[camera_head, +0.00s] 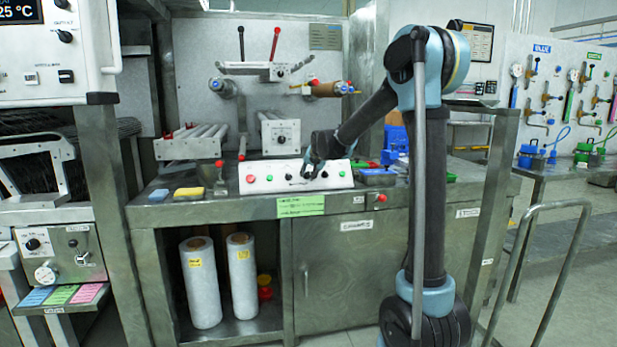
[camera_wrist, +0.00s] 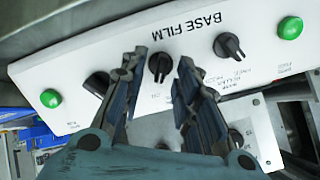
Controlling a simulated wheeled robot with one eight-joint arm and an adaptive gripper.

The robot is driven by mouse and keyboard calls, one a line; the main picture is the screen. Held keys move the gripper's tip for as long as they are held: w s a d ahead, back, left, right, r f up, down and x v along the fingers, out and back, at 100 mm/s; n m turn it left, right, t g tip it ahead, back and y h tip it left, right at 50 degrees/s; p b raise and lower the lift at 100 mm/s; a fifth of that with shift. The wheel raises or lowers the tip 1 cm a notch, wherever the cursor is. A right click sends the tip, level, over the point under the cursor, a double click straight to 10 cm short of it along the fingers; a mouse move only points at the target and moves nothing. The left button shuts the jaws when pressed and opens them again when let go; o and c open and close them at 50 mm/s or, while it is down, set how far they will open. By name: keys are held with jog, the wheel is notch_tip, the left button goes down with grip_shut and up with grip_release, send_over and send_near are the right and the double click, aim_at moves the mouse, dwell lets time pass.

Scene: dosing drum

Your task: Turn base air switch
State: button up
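A white control panel (camera_head: 270,184) sits at the front of the metal bench, with black knobs and red and green buttons. In the wrist view the panel (camera_wrist: 120,60) carries the words BASE FILM and three black knobs. The middle knob (camera_wrist: 159,67) lies between my fingertips. Another knob (camera_wrist: 229,46) is to the right, and a third (camera_wrist: 97,83) is partly behind my left finger. My gripper (camera_wrist: 161,60) is open, with a finger on each side of the middle knob; contact cannot be told. In the head view my gripper (camera_head: 313,167) is over the panel's right half.
Green buttons (camera_wrist: 290,27) flank the knobs in the wrist view. A box with a dial (camera_head: 281,137) and a roller unit (camera_head: 190,145) stand behind the panel. Yellow (camera_head: 189,193) and blue (camera_head: 158,195) pads lie to its left. Blue items (camera_head: 396,140) stand right of the panel.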

jog(key=shift+w+a+f, duration=0.2)
jog(key=shift+w+f, duration=0.25)
grip_shut()
